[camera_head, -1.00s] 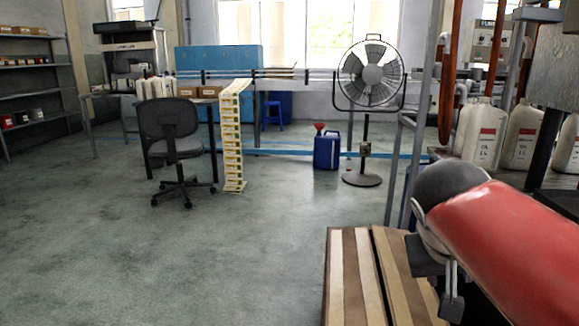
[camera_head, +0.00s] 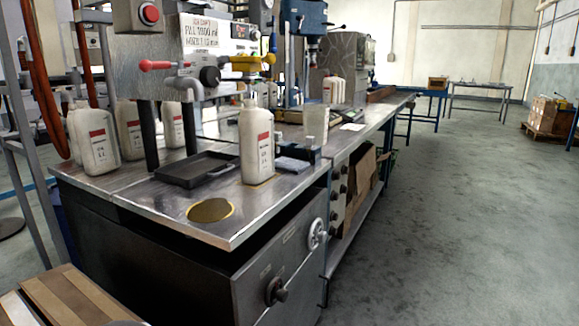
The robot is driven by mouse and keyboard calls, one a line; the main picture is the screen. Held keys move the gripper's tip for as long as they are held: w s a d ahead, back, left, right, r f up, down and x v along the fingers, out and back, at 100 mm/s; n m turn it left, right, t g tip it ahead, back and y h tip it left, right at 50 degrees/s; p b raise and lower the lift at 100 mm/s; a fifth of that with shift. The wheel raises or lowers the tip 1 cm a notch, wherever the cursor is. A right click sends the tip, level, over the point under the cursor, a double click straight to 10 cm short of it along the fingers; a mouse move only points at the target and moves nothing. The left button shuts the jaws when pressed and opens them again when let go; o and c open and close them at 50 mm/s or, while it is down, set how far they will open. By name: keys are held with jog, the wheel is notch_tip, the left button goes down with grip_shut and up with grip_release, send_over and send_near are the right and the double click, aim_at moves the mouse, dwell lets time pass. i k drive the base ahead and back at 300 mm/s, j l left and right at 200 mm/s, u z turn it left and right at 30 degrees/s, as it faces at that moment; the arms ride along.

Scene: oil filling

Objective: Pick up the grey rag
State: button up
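The bottle stands upright near the bench's right edge. My gripper is not in view.
A black tray (camera_head: 197,168) lies left of the bottle, and a round brass plate (camera_head: 211,210) is in front. A filling machine (camera_head: 190,60) and several white bottles (camera_head: 95,140) stand behind. A wooden-slatted surface (camera_head: 62,300) is at lower left.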

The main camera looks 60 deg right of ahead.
aim_at(293, 165)
jog(key=z, duration=2.1)
